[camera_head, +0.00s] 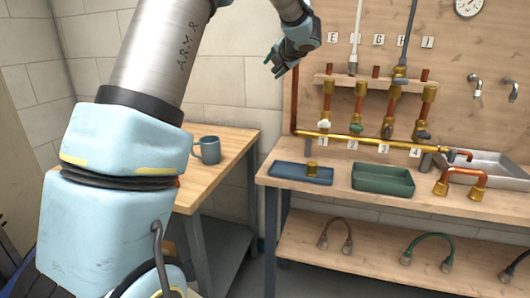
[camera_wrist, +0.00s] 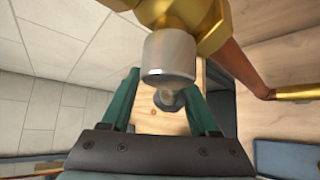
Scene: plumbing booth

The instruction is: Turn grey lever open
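In the head view my gripper (camera_head: 274,67) has dark green fingers and hangs at the upper left end of the pipe rack, apart from the valves. In the wrist view the fingers (camera_wrist: 166,100) are spread with a gap between them. A pale grey cylinder (camera_wrist: 170,57) on a brass fitting (camera_wrist: 205,20) is close to the camera and partly covers the gap. A small grey round part (camera_wrist: 168,100) shows behind it. The lower valves carry a white handle (camera_head: 323,125), a green-grey one (camera_head: 355,128) and dark grey ones (camera_head: 387,131); which is the grey lever is unclear.
A brass pipe (camera_head: 350,142) runs across the wooden back panel. A blue tray (camera_head: 285,172) and a green tray (camera_head: 370,190) lie on the bench, with a copper bend (camera_head: 462,183) at right. A mug (camera_head: 208,150) stands on the side table.

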